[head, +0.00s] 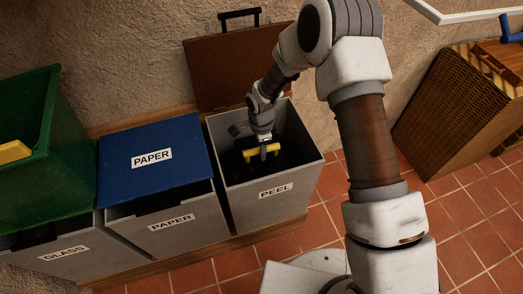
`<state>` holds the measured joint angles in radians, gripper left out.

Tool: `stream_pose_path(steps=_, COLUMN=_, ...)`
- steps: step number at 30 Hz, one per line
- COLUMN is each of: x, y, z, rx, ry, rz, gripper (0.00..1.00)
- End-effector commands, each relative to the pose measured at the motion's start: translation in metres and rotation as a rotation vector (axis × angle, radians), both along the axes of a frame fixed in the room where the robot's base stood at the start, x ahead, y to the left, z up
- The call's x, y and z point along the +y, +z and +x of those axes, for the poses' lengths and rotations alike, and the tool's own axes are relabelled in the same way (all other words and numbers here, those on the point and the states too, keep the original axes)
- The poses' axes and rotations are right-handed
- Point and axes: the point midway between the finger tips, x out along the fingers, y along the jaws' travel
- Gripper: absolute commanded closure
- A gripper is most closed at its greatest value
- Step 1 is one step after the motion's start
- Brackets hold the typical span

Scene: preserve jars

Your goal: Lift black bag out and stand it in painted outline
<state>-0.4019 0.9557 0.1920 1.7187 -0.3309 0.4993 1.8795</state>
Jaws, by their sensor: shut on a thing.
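The black bag (240,163) sits low inside the open grey bin labelled PEEL (277,207); it is dark and its edges are hard to make out against the bin's shadowed inside. A yellow handle (250,155) shows at the top of the bag. My gripper (264,152) reaches down into the bin from above and is shut on the yellow handle. The painted outline is not seen in this view.
The PEEL bin's brown lid (225,70) stands raised behind it. A PAPER bin with a blue lid (150,165) is beside it, then a GLASS bin with a raised green lid (65,185). A wicker basket (455,110) stands right. Tiled floor (330,195) lies clear between.

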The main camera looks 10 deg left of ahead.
Motion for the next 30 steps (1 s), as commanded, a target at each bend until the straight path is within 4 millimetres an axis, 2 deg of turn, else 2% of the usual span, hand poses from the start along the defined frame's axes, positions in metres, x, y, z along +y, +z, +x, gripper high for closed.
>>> stream_pose_path(steps=30, x=0.001, y=0.044, z=0.001, rx=-0.003, ry=0.001, rz=0.001, gripper=1.0)
